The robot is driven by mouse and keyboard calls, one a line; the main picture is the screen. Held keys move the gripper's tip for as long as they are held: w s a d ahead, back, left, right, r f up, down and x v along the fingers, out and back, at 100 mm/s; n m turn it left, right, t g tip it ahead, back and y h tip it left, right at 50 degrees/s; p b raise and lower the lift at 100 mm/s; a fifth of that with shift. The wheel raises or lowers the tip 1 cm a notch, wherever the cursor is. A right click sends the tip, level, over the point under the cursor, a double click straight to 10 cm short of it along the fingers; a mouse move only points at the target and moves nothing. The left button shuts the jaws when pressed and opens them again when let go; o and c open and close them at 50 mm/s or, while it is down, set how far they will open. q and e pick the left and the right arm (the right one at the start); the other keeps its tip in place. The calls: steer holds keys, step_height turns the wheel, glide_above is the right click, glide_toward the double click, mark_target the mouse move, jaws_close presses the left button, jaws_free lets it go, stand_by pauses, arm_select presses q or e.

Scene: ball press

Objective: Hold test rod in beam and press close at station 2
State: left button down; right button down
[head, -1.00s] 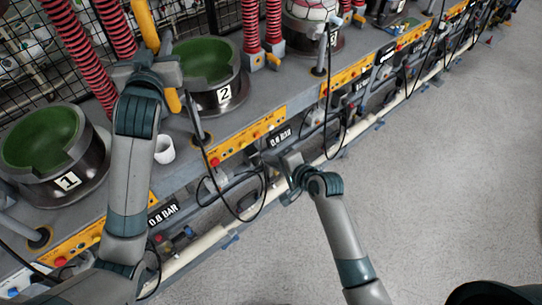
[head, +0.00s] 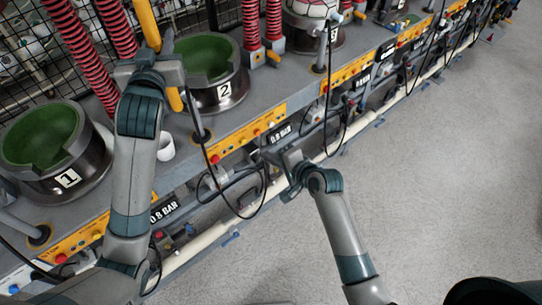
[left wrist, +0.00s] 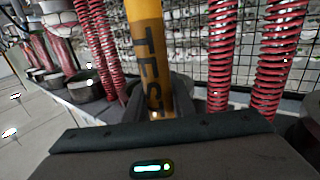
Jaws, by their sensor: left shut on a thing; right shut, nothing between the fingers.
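The yellow test rod (head: 146,24) stands nearly upright, with dark lettering on it in the left wrist view (left wrist: 148,45). My left gripper (head: 160,60) is shut on the rod, to the left of the green-lined round mould of station 2 (head: 222,95). The rod's lower end shows below my gripper.
Station 1's green-lined mould (head: 45,150) stands at the left, with a white cup (head: 165,148) on the bench. Red coiled hoses (head: 250,28) and a wire fence rise behind. Black cables hang along the bench front. Grey floor (head: 430,180) is clear at right.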

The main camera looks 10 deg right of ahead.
arm_select(q)
steer(key=s+d, duration=0.6)
steer(key=s, duration=0.3)
steer(key=shift+s+d, duration=0.15)
stand_by(0.5)
stand_by(0.5)
